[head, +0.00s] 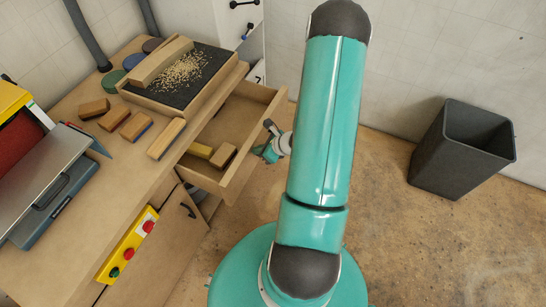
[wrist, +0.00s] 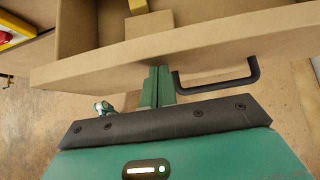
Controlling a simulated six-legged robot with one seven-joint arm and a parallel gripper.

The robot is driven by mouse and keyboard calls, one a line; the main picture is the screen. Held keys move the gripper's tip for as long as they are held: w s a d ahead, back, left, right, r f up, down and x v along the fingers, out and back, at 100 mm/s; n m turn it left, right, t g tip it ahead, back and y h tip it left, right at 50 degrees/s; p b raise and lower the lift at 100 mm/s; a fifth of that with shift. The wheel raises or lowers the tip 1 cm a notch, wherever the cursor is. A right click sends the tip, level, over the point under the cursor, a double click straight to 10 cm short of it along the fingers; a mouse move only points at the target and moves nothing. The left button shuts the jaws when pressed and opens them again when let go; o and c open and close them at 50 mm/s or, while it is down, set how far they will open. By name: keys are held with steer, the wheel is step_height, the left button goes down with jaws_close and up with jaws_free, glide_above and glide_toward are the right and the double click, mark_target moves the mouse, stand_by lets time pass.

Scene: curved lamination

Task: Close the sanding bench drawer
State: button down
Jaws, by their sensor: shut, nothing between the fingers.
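The sanding bench drawer (head: 232,118) stands pulled out from the bench's right side in the head view. Inside it lie a yellowish block (head: 200,150) and a brown block (head: 223,156). In the wrist view the drawer's front panel (wrist: 215,38) crosses the upper picture, with a dark handle (wrist: 250,78) on its outer face. My gripper (wrist: 158,72) is shut and empty, its green fingertips at the front panel, left of the handle. I cannot tell whether they touch it. In the head view my gripper (head: 264,154) is partly hidden beside the drawer front.
The bench top (head: 128,175) holds several sanding blocks, a tray (head: 150,98) with shavings and a sander (head: 45,180). A yellow switch box (head: 128,244) is on the bench front. A dark bin (head: 462,150) stands at the right wall. The floor between is clear.

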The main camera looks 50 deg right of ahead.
steer(key=w+a, duration=0.2)
steer(key=w, duration=0.3)
steer(key=w+a, duration=0.2)
steer(key=w, duration=0.4)
steer(key=w+a, duration=0.1)
steer(key=w, duration=0.4)
steer(key=shift+w+a, duration=0.15)
steer(key=shift+a, duration=0.25)
